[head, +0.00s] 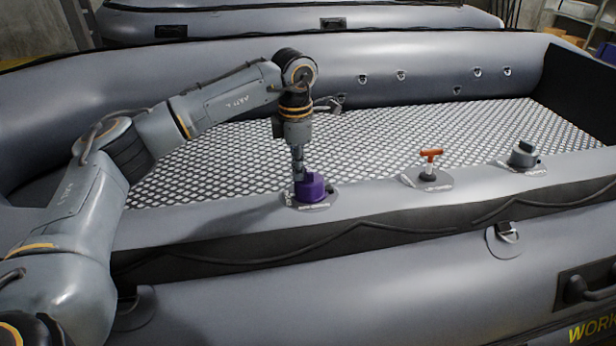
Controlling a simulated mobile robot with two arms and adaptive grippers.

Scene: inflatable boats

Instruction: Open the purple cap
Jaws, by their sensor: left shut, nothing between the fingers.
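The purple cap (312,188) sits on a round base on the near tube of the grey inflatable boat (400,260). It looks upright and seated on its base. My left arm comes in from the left and bends down over the tube. My left gripper (298,176) points down right at the cap's left edge, with its fingers together and nothing between them. I cannot tell whether the fingertips touch the cap or are just behind it. My right gripper is not in view.
An orange T-handle (431,155) and a grey cap (523,154) stand on the same tube to the right. The boat's patterned floor (400,140) is clear. Another boat (290,20) lies behind. A black handle (585,285) is at the lower right.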

